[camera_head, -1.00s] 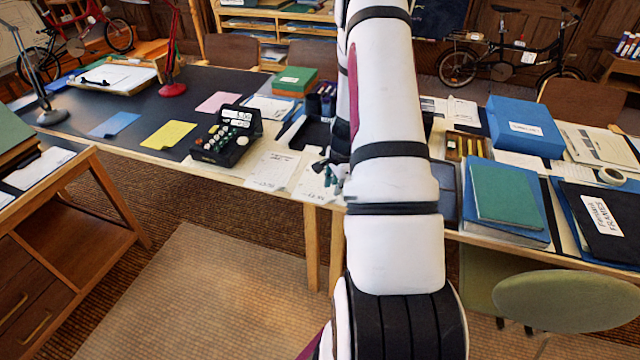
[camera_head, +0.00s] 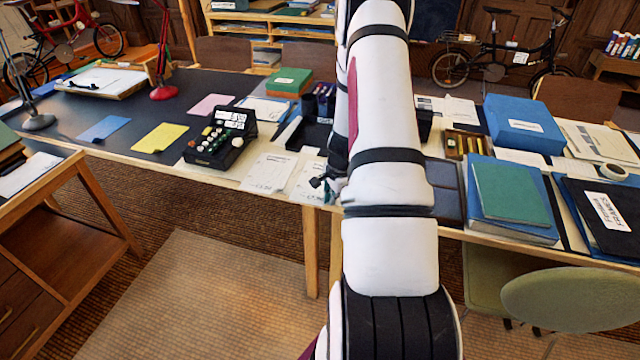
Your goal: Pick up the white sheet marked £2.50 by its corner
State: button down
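Two white sheets with faint print lie side by side at the table's front edge, left of my arm. They are the left sheet (camera_head: 268,172) and the right sheet (camera_head: 307,181). The print is too small to read, so I cannot tell which one is marked £2.50. My gripper (camera_head: 323,185) is low at the right side of the right sheet, close to the table edge. My arm hides part of the gripper. Its fingers are too small to show whether they are open or shut, or whether they touch paper.
A black calculator-like machine (camera_head: 221,137) stands left of the sheets. A yellow sheet (camera_head: 159,137) and a blue sheet (camera_head: 105,128) lie further left. A black tray (camera_head: 311,133) is behind. Blue and green folders (camera_head: 508,193) lie right of my arm.

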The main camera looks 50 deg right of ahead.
jog(key=shift+r, duration=0.15)
dwell(0.4)
jog(key=w+p+v, duration=0.1)
jog(key=p+v, duration=0.1)
jog(key=v, duration=0.5)
jog(key=shift+w+d+r+p, duration=0.2)
jog(key=shift+w+d+p, duration=0.1)
jog(key=shift+p, duration=0.1)
dwell(0.7)
dwell(0.4)
